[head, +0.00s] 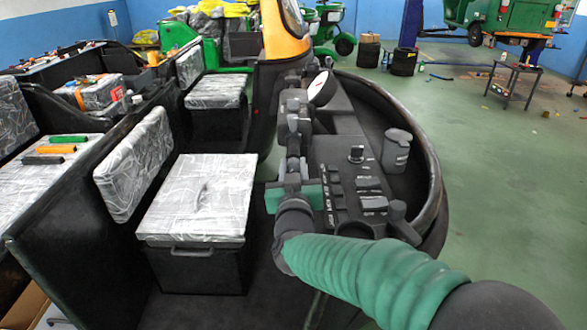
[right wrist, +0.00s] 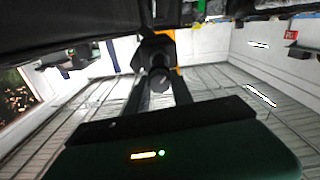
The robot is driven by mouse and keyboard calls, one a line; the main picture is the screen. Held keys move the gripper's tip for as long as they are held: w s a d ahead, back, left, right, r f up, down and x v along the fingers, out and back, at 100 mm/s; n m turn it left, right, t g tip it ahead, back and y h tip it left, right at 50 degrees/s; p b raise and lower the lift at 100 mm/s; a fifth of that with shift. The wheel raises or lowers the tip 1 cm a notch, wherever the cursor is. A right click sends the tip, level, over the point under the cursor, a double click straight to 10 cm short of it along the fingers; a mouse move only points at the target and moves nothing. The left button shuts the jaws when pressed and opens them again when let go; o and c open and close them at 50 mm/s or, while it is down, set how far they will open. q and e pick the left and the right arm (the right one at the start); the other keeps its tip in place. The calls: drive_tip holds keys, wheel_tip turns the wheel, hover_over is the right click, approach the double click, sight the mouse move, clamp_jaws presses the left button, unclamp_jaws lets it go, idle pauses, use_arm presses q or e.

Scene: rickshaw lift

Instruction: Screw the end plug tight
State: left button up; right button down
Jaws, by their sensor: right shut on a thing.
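My right arm comes in from the lower right in the head view, and its gripper (head: 293,170) is at the near end of the dark handlebar (head: 292,125). In the right wrist view the two dark fingers (right wrist: 160,86) reach forward on both sides of a dark, round end piece, which I take to be the end plug (right wrist: 159,77). The gripper is shut on it, in line with the bar. In the head view the plug is mostly hidden by the gripper, and I cannot tell how far it is seated. My left gripper is not in view.
A dashboard (head: 350,185) with switches and a grey cup-like part (head: 396,150) lies right beside my gripper. A grey-covered seat box (head: 198,200) stands to the left. An orange-yellow post (head: 282,35) rises beyond the bar. Open green floor (head: 480,170) lies to the right.

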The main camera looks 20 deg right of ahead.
drive_tip(key=m+b, duration=0.1)
drive_tip(key=m, duration=0.2)
drive_tip(key=shift+f+m+b, duration=0.2)
drive_tip(key=shift+m+b, duration=0.1)
drive_tip(key=shift+b, duration=0.05)
drive_tip(key=m+b, duration=0.2)
drive_tip(key=m, duration=0.1)
drive_tip(key=shift+m, duration=0.4)
drive_tip(key=m+b, duration=0.3)
drive_tip(key=m, duration=0.1)
drive_tip(key=shift+f, duration=0.15)
drive_tip(key=m+b, duration=0.2)
drive_tip(key=m, duration=0.2)
drive_tip(key=m+b, duration=0.4)
drive_tip(key=m, duration=0.2)
drive_tip(key=shift+f+b, duration=0.15)
drive_tip(key=shift+b, duration=0.15)
drive_tip(key=m+b, duration=0.2)
drive_tip(key=m, duration=0.1)
drive_tip(key=shift+m, duration=0.4)
drive_tip(key=shift+m+b, duration=0.85)
drive_tip(key=shift+m, duration=0.55)
